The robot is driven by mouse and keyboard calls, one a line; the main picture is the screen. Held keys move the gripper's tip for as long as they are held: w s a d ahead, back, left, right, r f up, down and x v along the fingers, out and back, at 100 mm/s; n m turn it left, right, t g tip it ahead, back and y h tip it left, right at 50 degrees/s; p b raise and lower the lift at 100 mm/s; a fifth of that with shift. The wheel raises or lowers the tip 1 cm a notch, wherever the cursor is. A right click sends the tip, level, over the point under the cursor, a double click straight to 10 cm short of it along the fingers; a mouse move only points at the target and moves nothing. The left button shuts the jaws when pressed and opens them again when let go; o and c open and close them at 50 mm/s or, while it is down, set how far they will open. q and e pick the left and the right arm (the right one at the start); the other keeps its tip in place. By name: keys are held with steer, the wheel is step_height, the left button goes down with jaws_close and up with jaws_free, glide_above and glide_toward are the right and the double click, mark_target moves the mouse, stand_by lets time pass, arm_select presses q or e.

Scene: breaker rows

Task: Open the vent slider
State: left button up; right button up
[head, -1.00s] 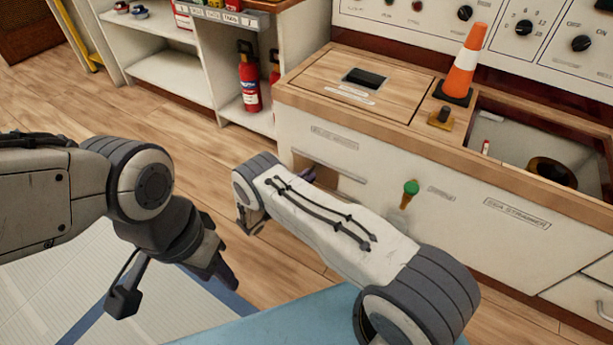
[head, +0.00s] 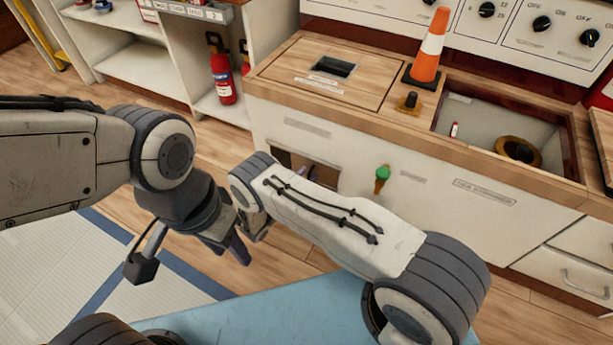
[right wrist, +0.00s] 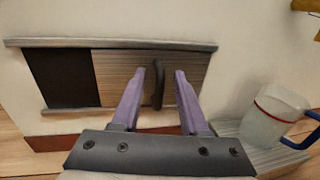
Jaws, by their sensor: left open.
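The vent slider (right wrist: 135,75) is a slatted grey-brown panel between two metal rails in the right wrist view. A dark opening (right wrist: 62,78) shows to its left, so it stands partly open. Its dark upright handle (right wrist: 158,84) lies between the fingers of my right gripper (right wrist: 160,73), which are spread apart with a gap on each side. In the head view the vent opening (head: 318,174) is in the low bench front, partly covered by my right forearm. My left gripper (head: 192,256) is open and empty above the floor, left of my right wrist.
A clear jug (right wrist: 270,118) with a blue handle stands right of the vent. A green-tipped knob (head: 382,174) sticks out of the bench front. An orange cone (head: 430,45) stands on the bench top beside an open sink (head: 480,110). A fire extinguisher (head: 222,78) stands at the left.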

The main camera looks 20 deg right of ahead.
steer(key=p+v, duration=0.2)
steer(key=v, duration=0.8)
steer(key=shift+s+a+p, duration=0.15)
steer(key=shift+a+p, duration=0.05)
steer(key=shift+p, duration=0.15)
